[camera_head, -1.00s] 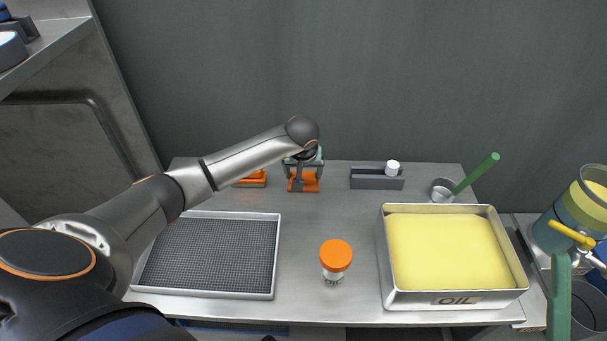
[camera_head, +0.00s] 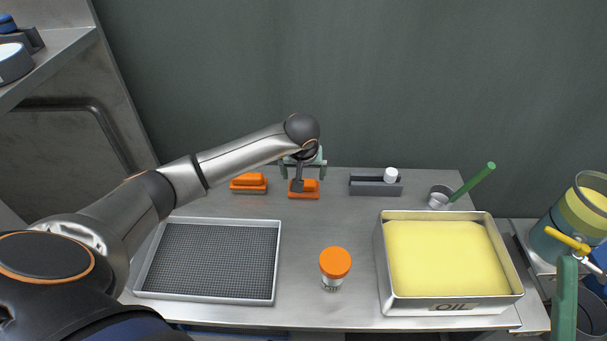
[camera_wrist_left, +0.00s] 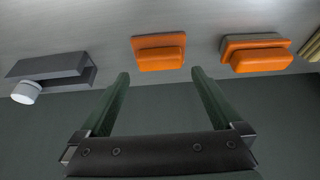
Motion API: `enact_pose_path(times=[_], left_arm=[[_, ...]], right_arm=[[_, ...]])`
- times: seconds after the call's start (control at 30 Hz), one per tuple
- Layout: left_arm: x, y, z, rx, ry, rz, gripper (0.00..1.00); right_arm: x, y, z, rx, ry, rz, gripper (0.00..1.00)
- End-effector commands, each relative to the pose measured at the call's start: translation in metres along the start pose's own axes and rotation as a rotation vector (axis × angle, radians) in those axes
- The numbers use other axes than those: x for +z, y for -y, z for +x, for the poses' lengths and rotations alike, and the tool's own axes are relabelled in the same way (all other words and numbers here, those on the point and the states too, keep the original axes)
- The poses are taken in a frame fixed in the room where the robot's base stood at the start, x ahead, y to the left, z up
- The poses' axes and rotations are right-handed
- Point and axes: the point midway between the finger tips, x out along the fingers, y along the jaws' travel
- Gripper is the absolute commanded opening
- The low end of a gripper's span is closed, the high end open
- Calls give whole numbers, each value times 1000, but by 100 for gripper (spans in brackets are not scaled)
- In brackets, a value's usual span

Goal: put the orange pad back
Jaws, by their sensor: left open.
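Two orange pads are on the steel counter near the back wall. The right-hand orange pad (camera_head: 304,193) lies flat below my left gripper (camera_head: 303,172); it is also in the left wrist view (camera_wrist_left: 159,52), beyond the open fingers. The left-hand orange pad (camera_head: 248,183) has a grey layer under it and shows at upper right in the left wrist view (camera_wrist_left: 257,55). My left gripper is open and empty, its green fingers (camera_wrist_left: 160,95) apart and clear of both pads.
A dark grey holder (camera_head: 372,188) with a white cylinder (camera_head: 390,174) stands right of the pads. A cup with a green handle (camera_head: 472,182), an oil tray (camera_head: 384,280), an orange-capped shaker (camera_head: 335,263) and a mesh-floored tray (camera_head: 275,270) occupy the counter.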

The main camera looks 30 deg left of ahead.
Motion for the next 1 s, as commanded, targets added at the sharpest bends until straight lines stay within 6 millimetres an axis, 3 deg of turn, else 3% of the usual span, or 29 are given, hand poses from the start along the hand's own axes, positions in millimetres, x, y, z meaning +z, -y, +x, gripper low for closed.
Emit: enact_pose_path(times=[0.03,0.2,0.4,1.0], left_arm=[[-3,1,-18,0,-4,2,100],[-2,0,-52,0,-3,2,100],[-1,0,-74,-1,-1,0,100],[4,-2,-78,8,9,-4,100]], right_arm=[[-7,-4,7,1,-2,1,50],[-16,-9,14,1,-7,8,50],[-22,-12,19,-1,-13,6,50],[-23,-14,20,6,-21,2,50]])
